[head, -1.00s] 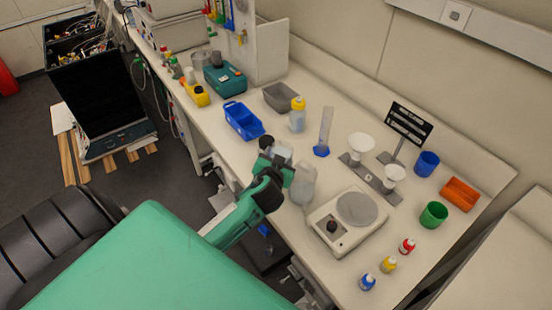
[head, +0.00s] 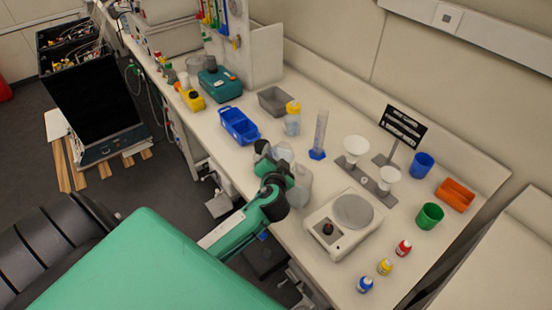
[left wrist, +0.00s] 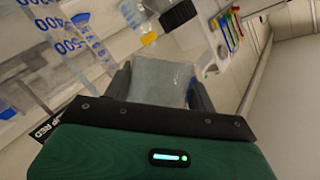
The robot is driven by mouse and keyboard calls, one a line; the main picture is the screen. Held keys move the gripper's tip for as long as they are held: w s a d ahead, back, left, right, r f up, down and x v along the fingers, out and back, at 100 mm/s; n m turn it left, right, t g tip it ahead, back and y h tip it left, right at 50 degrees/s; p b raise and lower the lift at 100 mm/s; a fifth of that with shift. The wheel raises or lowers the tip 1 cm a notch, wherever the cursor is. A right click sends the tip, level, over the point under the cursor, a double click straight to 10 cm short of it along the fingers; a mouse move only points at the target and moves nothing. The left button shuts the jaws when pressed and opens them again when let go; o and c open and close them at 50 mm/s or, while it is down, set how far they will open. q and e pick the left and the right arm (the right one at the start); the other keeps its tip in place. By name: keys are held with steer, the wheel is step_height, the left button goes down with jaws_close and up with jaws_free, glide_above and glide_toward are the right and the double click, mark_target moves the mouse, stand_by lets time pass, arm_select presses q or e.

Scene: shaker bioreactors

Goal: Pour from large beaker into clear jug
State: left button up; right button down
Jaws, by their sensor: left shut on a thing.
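My left gripper (head: 274,166) is shut on the large beaker (head: 284,152), a clear vessel that shows above the fingers in the head view. In the left wrist view the beaker (left wrist: 163,80) sits between the two fingers and looks pale and translucent. The clear jug (head: 301,188) stands on the bench just right of the gripper, partly hidden behind my arm. The beaker is close beside and above the jug. I cannot tell its exact tilt or whether liquid flows. My right gripper is not in view.
A white scale-like device (head: 340,222) stands right of the jug. A blue tray (head: 239,126), a yellow-capped bottle (head: 292,124) and a measuring cylinder (head: 320,130) stand behind. Blue-numbered clear ware (left wrist: 70,40) shows in the left wrist view. Small bottles (head: 385,267) stand at the front right.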

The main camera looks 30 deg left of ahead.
arm_select(q)
steer(key=shift+m+y, duration=0.4)
steer(key=shift+m, duration=0.1)
steer(key=shift+b, duration=0.3)
steer(key=shift+m+t, duration=0.3)
steer(key=shift+m, duration=0.2)
steer(key=shift+r+m+y+b, duration=0.2)
steer(key=shift+m+y+b, duration=0.2)
steer(key=shift+m, duration=0.1)
steer(key=shift+d+r+m+t+b, duration=0.15)
steer(key=shift+m+t+b, duration=0.25)
steer(key=shift+m, duration=0.4)
steer(key=shift+r, duration=0.1)
